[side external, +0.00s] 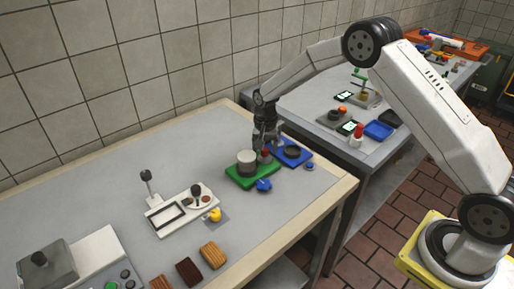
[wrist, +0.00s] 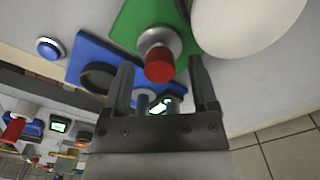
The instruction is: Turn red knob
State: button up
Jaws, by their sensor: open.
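The red knob (wrist: 159,66) sits on a silver round base (wrist: 158,42) on the green plate (wrist: 128,32). In the wrist view it lies just beyond and between the two fingers of my gripper (wrist: 162,68). The fingers are apart, and I cannot tell whether they touch the knob. In the side view my gripper (side external: 266,140) points down over the red knob (side external: 266,154), beside a white cylinder (side external: 246,157) on the green plate (side external: 241,180).
A blue plate (side external: 303,157) with a dark ring stands behind the green plate. A white fixture (side external: 160,228) and wafer-like bars (side external: 212,254) lie to the left and front.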

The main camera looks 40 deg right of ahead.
aim_at(267, 150)
jog(key=shift+r, duration=3.85)
jog(key=n, duration=0.3)
jog(key=n+y, duration=0.1)
jog(key=shift+s+f+n+t, duration=0.2)
jog(key=shift+s+n+t, duration=0.1)
jog(key=shift+s, duration=0.1)
jog(key=shift+s+d+n+t+y, duration=0.35)
jog(key=shift+d+n+t, duration=0.1)
jog(key=shift+n, duration=1.8)
jog(key=shift+s+d+n+t+y, duration=0.2)
jog(key=shift+d+n+t+y, duration=0.15)
jog(key=shift+n, duration=1.85)
jog(key=shift+s+d+n+t+y, duration=0.3)
jog(key=shift+d+n+t+y, duration=0.15)
jog(key=shift+n, duration=1.8)
jog(key=shift+a, duration=0.15)
jog(key=shift+x, duration=3.9)
